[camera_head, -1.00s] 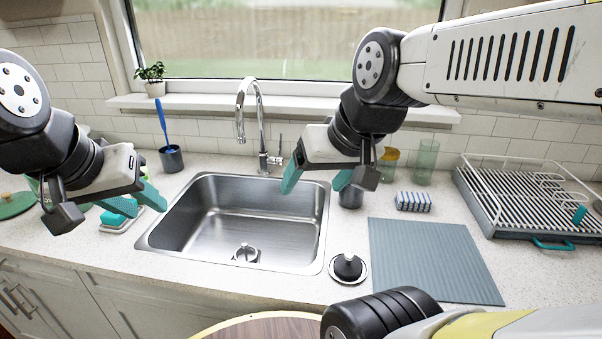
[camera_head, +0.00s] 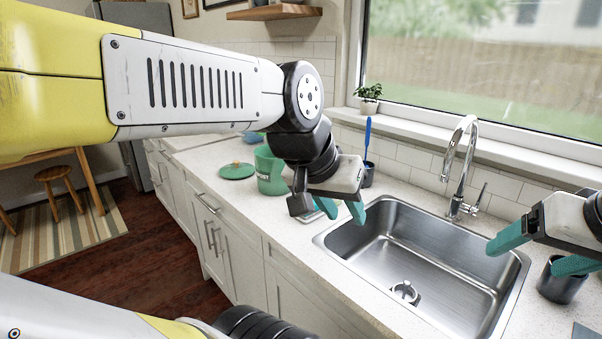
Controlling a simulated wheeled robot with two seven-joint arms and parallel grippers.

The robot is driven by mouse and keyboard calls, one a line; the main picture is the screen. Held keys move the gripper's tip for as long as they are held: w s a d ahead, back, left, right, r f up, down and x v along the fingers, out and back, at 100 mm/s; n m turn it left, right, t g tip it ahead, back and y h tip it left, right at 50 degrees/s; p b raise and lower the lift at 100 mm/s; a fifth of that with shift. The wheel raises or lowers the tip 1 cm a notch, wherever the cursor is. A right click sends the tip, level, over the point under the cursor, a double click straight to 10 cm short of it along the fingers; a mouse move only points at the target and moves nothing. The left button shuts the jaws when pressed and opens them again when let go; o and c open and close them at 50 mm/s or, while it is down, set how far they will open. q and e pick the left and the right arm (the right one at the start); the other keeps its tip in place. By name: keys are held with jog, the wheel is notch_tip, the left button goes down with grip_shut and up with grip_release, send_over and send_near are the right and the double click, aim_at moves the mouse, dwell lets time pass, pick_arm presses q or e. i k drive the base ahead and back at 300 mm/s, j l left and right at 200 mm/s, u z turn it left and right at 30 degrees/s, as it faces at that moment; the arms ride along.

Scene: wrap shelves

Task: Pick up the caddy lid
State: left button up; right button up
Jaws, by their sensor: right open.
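The caddy lid, a flat green disc with a small knob (camera_head: 237,170), lies on the counter at the left in the head view. Beside it on its right stands a green caddy (camera_head: 268,176), partly hidden behind my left arm. My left gripper (camera_head: 343,210) is open and empty, its teal fingertips apart near the sink's left edge, to the right of the lid and caddy. My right gripper (camera_head: 523,257) is open and empty at the right edge, over the sink's right side.
The steel sink (camera_head: 420,262) and its faucet (camera_head: 464,165) are at the right. A dark cup with a blue brush (camera_head: 368,150) stands behind my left gripper. A dark tumbler (camera_head: 560,284) stands below my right gripper. The counter in front of the lid is clear.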

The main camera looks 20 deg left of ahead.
aim_at(236, 171)
jog(key=u, duration=1.4)
jog(key=k, duration=0.6)
jog(key=i+j+z, duration=0.1)
jog(key=z, duration=1.35)
jog(key=i+j, duration=0.15)
jog(key=j, duration=0.3)
jog(key=i+j, duration=0.1)
jog(key=j, duration=0.35)
jog(key=i+j, duration=0.15)
jog(key=j, duration=0.3)
jog(key=i+j, duration=0.15)
jog(key=j, duration=0.25)
jog(key=i+j, duration=0.15)
jog(key=j, duration=0.3)
jog(key=i+j, duration=0.1)
jog(key=j, duration=0.35)
jog(key=i+j, duration=0.15)
jog(key=j, duration=0.3)
jog(key=i+j, duration=0.15)
jog(key=j, duration=0.3)
